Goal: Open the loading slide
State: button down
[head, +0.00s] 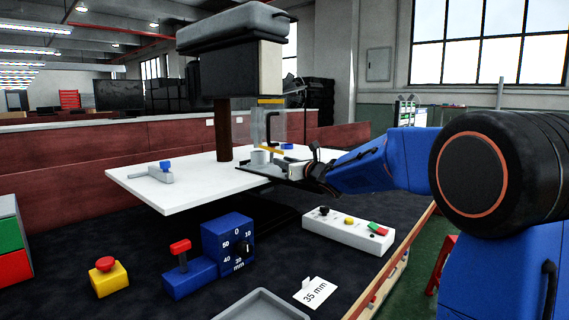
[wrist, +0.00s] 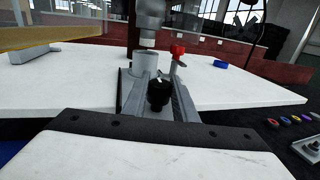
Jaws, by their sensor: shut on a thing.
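The loading slide (wrist: 128,88) is a dark and grey track on the white table, running in under the machine head. A black knob (wrist: 159,93) stands at its near end in the wrist view. My gripper (head: 300,172) reaches in from the right, low over the table, at the slide's near end. In the wrist view its grey fingers (wrist: 160,105) lie either side of the knob and appear shut on it. A grey cylinder (head: 260,157) stands behind the knob, below the spindle; it also shows in the wrist view (wrist: 145,63). The slide's far end is hidden.
The machine (head: 240,75) with its brown column (head: 223,130) overhangs the slide. A blue-knobbed clamp (head: 160,174) sits on the white table (head: 200,182). In front are a blue dial box (head: 227,240), a yellow button box (head: 108,278) and a white control panel (head: 340,230).

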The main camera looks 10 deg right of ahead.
jog(key=s+d, duration=1.2)
jog(key=s, duration=0.5)
jog(key=shift+s+d, duration=0.2)
jog(key=shift+d, duration=0.1)
jog(key=c, duration=1.4)
grip_release()
jog(key=shift+c, duration=0.2)
jog(key=shift+s, duration=0.1)
jog(key=v, duration=1.7)
jog(key=shift+d, duration=0.1)
